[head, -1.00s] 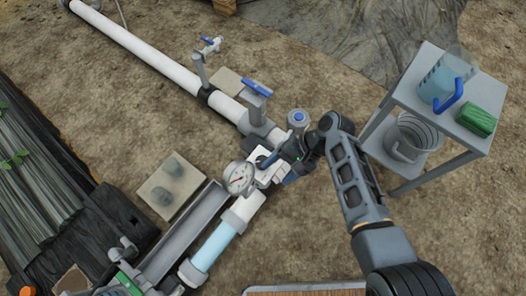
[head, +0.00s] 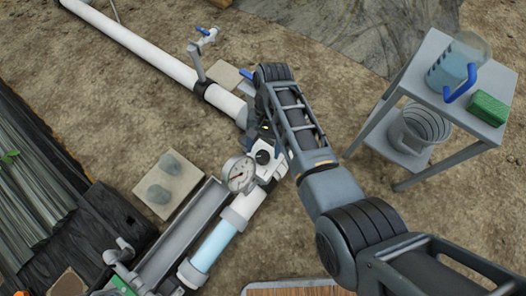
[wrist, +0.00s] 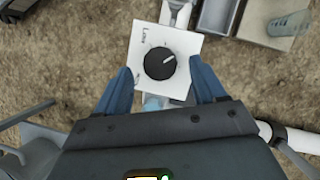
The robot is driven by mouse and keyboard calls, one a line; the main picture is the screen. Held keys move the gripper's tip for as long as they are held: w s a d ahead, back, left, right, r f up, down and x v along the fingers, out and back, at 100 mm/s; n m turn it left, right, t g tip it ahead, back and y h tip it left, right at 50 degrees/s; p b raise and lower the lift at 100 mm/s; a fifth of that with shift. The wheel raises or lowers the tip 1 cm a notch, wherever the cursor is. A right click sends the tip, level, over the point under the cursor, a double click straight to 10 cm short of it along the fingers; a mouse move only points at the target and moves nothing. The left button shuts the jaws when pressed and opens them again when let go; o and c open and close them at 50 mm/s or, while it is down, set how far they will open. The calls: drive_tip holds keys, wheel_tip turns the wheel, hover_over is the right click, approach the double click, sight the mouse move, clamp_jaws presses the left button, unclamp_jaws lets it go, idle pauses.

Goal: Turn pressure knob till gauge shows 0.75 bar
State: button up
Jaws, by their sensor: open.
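The pressure knob (wrist: 159,63) is a round black dial with a white pointer mark on a white square plate (wrist: 184,46) with small lettering. The mark points to the upper right in the wrist view. My gripper (wrist: 160,75) is open, its two blue fingers to the left and right of the knob, with a gap visible on each side. In the head view the knob (head: 263,156) shows just left of my arm, and my gripper's fingers are hidden. The round white gauge (head: 239,174) is beside the knob; its dark needle shows, but its scale is too small to read.
A white pipe (head: 135,46) with a blue-handled valve (head: 203,37) runs to the upper left. A clear blue pipe section (head: 213,247) lies below the gauge. A stand (head: 440,95) at right holds a jug (head: 456,68) and green block (head: 489,107). Bare soil surrounds the skid.

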sight(263, 157)
drive_tip(key=shift+x, duration=1.2)
drive_tip(key=shift+r, duration=0.1)
drive_tip(key=c, duration=1)
